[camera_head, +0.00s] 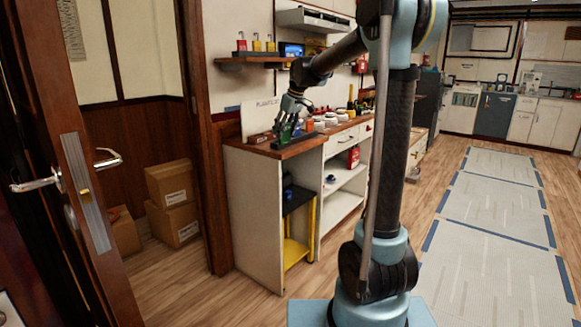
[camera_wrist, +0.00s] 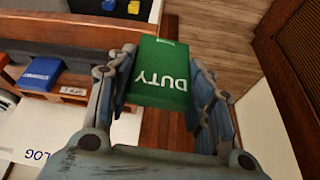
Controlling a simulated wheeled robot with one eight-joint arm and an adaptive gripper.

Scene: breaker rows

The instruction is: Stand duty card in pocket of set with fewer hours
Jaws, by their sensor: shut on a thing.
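The green duty card (camera_wrist: 160,75), with white DUTY lettering, is between the fingers of my gripper (camera_wrist: 160,85) in the wrist view. My gripper is shut on it. In the head view, my gripper (camera_head: 292,106) is over the near end of the counter, with the green card (camera_head: 284,134) below it. A blue card (camera_wrist: 40,74) with white lettering stands in a wooden holder (camera_wrist: 75,95) at the left of the wrist view. The hour figures cannot be read, and I cannot make out a second pocket clearly.
A white board (camera_wrist: 25,140) reading LOG stands by the holder. The wooden counter (camera_head: 302,148) carries several white round items (camera_head: 325,121) farther along. A wall shelf (camera_head: 255,60) holds padlock-like items. An open door (camera_head: 75,165) and cardboard boxes (camera_head: 171,184) are at left.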

